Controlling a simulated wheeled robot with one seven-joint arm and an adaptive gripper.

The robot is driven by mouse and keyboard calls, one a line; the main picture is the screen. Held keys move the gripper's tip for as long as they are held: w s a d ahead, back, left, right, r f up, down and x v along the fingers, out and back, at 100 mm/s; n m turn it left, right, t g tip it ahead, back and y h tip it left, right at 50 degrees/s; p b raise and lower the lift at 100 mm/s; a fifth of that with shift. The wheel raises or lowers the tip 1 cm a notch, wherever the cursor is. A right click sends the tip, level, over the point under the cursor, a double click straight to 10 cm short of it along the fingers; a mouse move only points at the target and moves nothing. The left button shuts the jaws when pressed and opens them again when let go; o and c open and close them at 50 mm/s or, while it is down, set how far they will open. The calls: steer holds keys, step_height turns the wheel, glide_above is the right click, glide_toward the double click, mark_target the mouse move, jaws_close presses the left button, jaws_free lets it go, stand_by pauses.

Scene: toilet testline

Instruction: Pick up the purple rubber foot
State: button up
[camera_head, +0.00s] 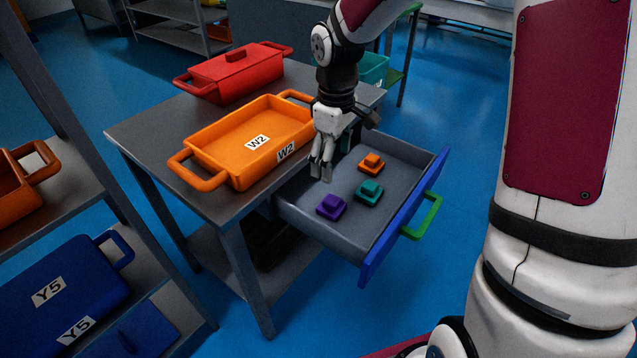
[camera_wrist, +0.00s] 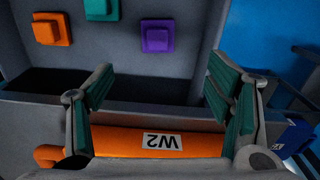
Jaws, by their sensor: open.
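The purple rubber foot (camera_head: 331,206) lies in the open grey drawer (camera_head: 300,214), near its front left part in the head view. It is a square block with a smaller raised top. In the wrist view the purple foot (camera_wrist: 157,36) is at the top middle, beyond the fingertips. My gripper (camera_head: 321,172) hangs above the drawer's edge beside the orange tray, behind and above the purple foot and apart from it. In the wrist view my gripper (camera_wrist: 158,75) is open with nothing between its fingers.
A teal foot (camera_head: 369,192) and an orange foot (camera_head: 371,163) lie in the same drawer. The orange W2 tray (camera_head: 215,135) and a red lidded container (camera_head: 232,75) stand on the table. The drawer has a blue front (camera_head: 405,215) with a green handle (camera_head: 424,217).

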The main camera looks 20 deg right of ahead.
steer(key=b, duration=0.2)
glide_above(332, 199)
steer(key=f, duration=0.8)
steer(key=shift+a+f, duration=0.2)
steer(key=shift+f, duration=0.2)
steer(key=shift+d+f+b, duration=0.15)
steer(key=shift+f+b, duration=0.75)
steer(key=shift+f, duration=2.05)
steer(key=c, duration=1.3)
